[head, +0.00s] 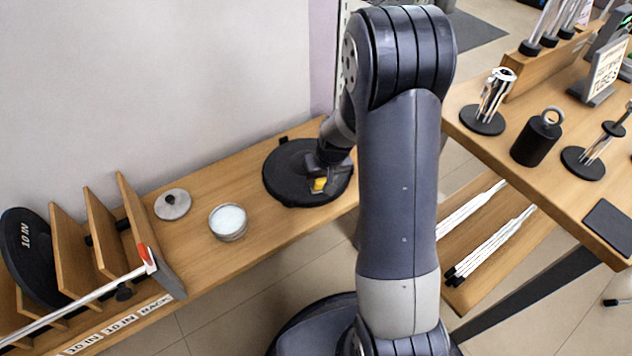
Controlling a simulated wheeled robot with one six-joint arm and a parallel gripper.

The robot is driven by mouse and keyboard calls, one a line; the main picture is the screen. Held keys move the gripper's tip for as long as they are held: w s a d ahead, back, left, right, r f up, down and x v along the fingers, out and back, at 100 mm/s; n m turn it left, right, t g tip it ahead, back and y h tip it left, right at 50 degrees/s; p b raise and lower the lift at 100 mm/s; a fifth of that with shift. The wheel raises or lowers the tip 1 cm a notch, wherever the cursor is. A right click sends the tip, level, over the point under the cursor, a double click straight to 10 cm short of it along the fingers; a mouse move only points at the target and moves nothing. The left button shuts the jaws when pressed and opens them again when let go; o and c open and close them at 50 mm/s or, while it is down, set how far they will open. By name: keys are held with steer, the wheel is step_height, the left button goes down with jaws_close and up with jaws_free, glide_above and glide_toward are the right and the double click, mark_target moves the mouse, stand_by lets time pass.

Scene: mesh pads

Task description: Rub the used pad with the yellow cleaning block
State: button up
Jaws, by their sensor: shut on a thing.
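The used pad appears to be the black round pad (285,178), lying flat on the wooden bench near its right end. The yellow cleaning block (319,185) shows as a small yellow patch over the right half of this pad. My gripper (317,177) is shut on the block and points down over the pad. I cannot tell whether the block touches the pad's surface. My gripper hides part of the block, and my arm stands in front of the bench's right end.
A round tin with white contents (228,221) and a grey lid (172,204) lie left of the pad. A wooden rack (112,232) at the left holds a black disc (27,255). A higher table (470,118) with metal items is at the right.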

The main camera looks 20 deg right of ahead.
steer(key=shift+w+d+b, duration=0.2)
steer(key=shift+w+d, duration=0.1)
steer(key=shift+d, duration=0.5)
steer(key=shift+w+d+b, duration=0.15)
steer(key=shift+w+d, duration=0.1)
steer(key=shift+d, duration=0.6)
steer(key=shift+w+d+b, duration=0.2)
steer(key=shift+w+d, duration=0.1)
steer(key=shift+d, duration=0.5)
steer(key=shift+a, duration=0.1)
steer(key=shift+s+a+f, duration=0.1)
steer(key=shift+s+a, duration=0.25)
steer(key=shift+a, duration=0.5)
steer(key=shift+s+a+f, duration=0.1)
steer(key=shift+s+a, duration=0.2)
steer(key=shift+a, duration=0.55)
steer(key=shift+s+a+r+p, duration=0.15)
steer(key=shift+s+a, duration=0.15)
steer(key=shift+a, duration=0.6)
steer(key=shift+s+a+p, duration=0.15)
steer(key=shift+s+a, duration=0.1)
steer(key=shift+a, duration=0.65)
steer(key=shift+r, duration=0.1)
steer(key=shift+p+v, duration=2.05)
steer(key=shift+v, duration=0.85)
steer(key=shift+r, duration=0.1)
